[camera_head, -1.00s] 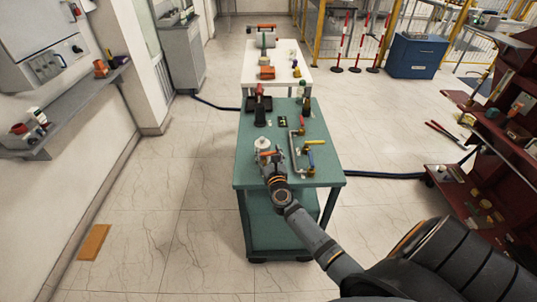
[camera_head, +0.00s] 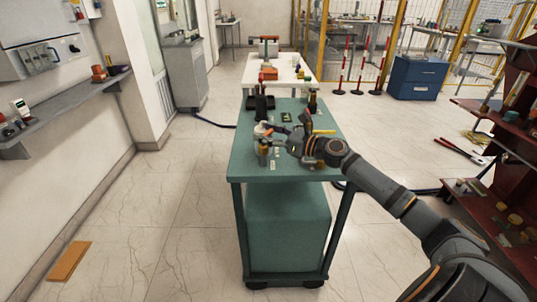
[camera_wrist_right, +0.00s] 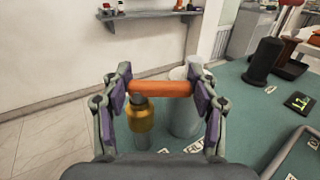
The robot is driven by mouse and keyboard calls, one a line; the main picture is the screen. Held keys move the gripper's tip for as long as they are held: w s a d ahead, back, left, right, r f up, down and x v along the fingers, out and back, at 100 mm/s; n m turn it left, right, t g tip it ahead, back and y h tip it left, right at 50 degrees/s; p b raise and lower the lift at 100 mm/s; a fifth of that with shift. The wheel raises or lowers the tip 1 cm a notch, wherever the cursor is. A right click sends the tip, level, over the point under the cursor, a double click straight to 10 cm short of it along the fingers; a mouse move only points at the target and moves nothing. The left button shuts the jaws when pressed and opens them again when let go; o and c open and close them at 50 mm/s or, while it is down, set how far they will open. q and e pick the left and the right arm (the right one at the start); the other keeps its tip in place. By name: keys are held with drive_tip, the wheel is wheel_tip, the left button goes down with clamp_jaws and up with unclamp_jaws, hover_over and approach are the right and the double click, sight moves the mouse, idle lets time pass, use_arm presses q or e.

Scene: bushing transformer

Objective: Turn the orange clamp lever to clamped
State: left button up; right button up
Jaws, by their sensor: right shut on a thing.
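The orange clamp lever (camera_wrist_right: 160,89) lies level across the right wrist view, with its ends between the purple finger pads. My right gripper (camera_wrist_right: 161,92) is shut on it. A white cylindrical body (camera_wrist_right: 186,115) stands just behind the lever, and a gold-and-grey bottle-like fitting (camera_wrist_right: 140,122) stands below its left part. In the head view my right gripper (camera_head: 278,138) reaches in from the right over the near part of the green table, beside the white body (camera_head: 260,129). It hides most of the lever there. My left gripper is not in view.
The green table (camera_head: 248,166) also carries a black stand (camera_wrist_right: 264,62), a small dark display (camera_wrist_right: 298,103) and a bent grey pipe (camera_wrist_right: 290,150). A white table (camera_head: 291,70) stands behind it. A dark red shelf rack is at the right. Floor on the left is largely clear.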

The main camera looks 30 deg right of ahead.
sight(271, 132)
drive_tip(key=shift+w+r+n+g+y+p, duration=0.1)
drive_tip(key=shift+w+n+g+y+p, duration=0.1)
drive_tip(key=shift+n+g+y, duration=0.3)
drive_tip(key=shift+w+r+n+g+y+p, duration=0.1)
drive_tip(key=shift+n+g+y+p, duration=0.1)
drive_tip(key=shift+n+y, duration=0.35)
drive_tip(key=n+g+y, duration=0.1)
drive_tip(key=g+y, duration=0.1)
drive_tip(key=n+g+y+b, duration=0.1)
drive_tip(key=n+y, duration=0.1)
drive_tip(key=shift+w+a+f+g, duration=0.1)
drive_tip(key=shift+w+a+g, duration=0.1)
drive_tip(key=shift+g, duration=0.2)
drive_tip(key=shift+a+n+g+y, duration=0.15)
drive_tip(key=shift+n+g+y, duration=0.3)
drive_tip(key=shift+n+g, duration=0.15)
drive_tip(key=o, duration=1.2)
drive_tip(key=shift+a, duration=0.15)
drive_tip(key=shift+c, duration=0.2)
drive_tip(key=shift+s+d, duration=0.2)
drive_tip(key=shift+d, duration=0.25)
drive_tip(key=v, duration=0.7)
drive_tip(key=shift+f, duration=0.1)
